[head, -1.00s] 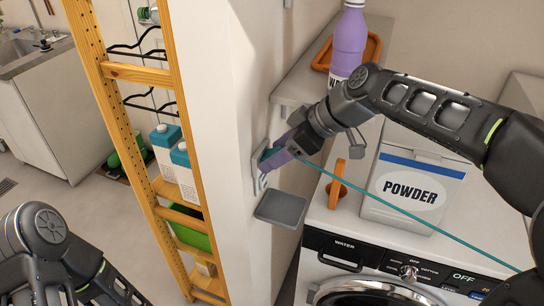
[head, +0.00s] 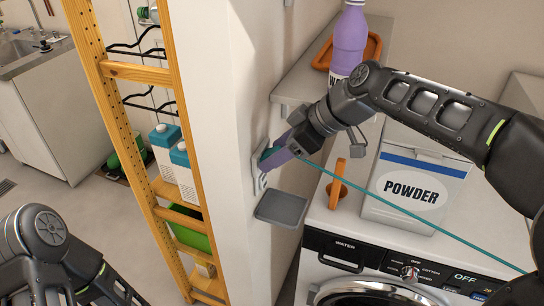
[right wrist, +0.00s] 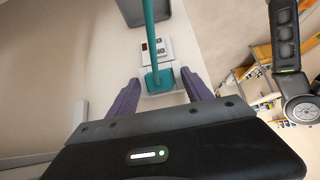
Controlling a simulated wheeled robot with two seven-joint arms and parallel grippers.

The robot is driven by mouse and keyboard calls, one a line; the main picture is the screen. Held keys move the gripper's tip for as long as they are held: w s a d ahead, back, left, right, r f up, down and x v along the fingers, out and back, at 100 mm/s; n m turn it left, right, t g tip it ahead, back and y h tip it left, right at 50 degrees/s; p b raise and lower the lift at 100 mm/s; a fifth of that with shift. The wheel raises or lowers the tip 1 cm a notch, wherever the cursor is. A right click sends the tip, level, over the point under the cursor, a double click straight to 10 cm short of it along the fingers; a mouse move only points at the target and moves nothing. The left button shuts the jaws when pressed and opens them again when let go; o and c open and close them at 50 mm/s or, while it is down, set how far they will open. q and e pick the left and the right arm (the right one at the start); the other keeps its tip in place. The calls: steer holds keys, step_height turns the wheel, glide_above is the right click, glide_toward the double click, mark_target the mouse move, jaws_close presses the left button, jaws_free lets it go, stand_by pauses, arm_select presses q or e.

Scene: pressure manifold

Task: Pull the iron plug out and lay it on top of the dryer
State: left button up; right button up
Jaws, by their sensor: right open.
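The teal iron plug (head: 267,154) sits at the white wall socket plate (head: 259,171), and its teal cord (head: 420,218) runs down to the right. My right gripper (head: 277,153) is at the plug with its purple fingers pointing at the wall. In the right wrist view the plug (right wrist: 160,79) stands between the spread fingers, with a gap visible on each side. The white dryer (head: 352,203) is at the lower right, with a dial and display on its front. My left arm shows at the lower left, but its gripper is out of view.
A powder box (head: 415,185) and an orange ring-shaped object (head: 338,184) stand on the dryer. A grey wall ledge (head: 281,208) juts out below the socket.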

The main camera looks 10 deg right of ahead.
steer(key=shift+c, duration=0.6)
jaws_close()
steer(key=shift+d+r, duration=0.1)
stand_by(0.6)
steer(key=shift+d, duration=0.1)
steer(key=shift+s+d+r, duration=0.7)
steer(key=shift+d+r, duration=0.1)
steer(key=shift+d, duration=0.2)
steer(key=shift+s+d+r, duration=0.65)
steer(key=shift+d+r, duration=0.1)
steer(key=shift+d, duration=0.2)
